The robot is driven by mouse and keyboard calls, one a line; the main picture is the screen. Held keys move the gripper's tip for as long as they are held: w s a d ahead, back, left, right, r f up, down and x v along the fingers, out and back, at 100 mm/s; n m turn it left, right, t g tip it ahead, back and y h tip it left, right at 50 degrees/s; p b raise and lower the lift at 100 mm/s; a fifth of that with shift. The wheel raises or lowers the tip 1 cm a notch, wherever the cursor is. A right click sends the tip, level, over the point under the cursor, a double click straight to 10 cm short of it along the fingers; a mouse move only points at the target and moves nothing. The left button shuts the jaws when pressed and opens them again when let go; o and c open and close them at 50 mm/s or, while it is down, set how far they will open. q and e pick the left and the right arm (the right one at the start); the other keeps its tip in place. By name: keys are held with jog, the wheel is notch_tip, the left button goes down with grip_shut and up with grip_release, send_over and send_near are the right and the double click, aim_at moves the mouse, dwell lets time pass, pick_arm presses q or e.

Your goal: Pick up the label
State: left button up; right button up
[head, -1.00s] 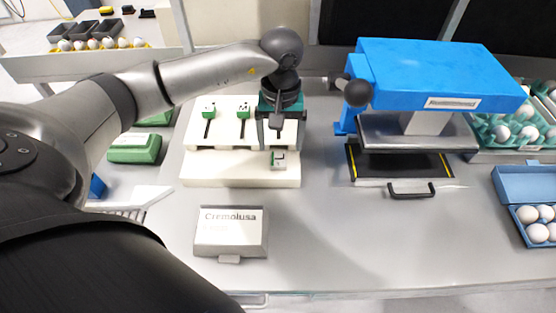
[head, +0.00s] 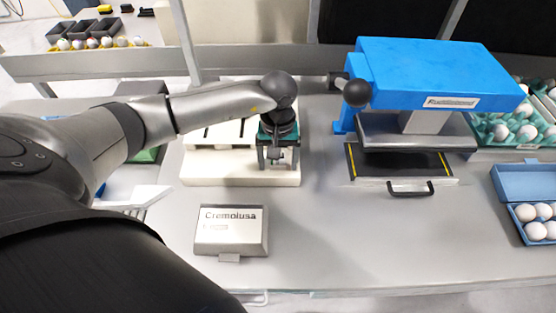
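A white label rack (head: 200,170) with dark slots stands on the bench, left of centre. My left gripper (head: 278,163) points down over its front right part, its two fingers spread apart. The label that showed there earlier, a small white and green piece, is now hidden or too small to make out between the fingers. I cannot tell whether the fingers touch it. Other labels at the back of the rack are covered by my forearm. My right gripper is not in view.
A blue press (head: 430,75) with a black handle stands to the right. A grey sign reading "Cremolusa" (head: 232,245) is in front of the rack. A blue egg box (head: 510,190) is at the far right. The bench front centre is clear.

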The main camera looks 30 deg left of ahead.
pick_arm(q)
jog(key=c, duration=0.8)
jog(key=shift+o, duration=0.2)
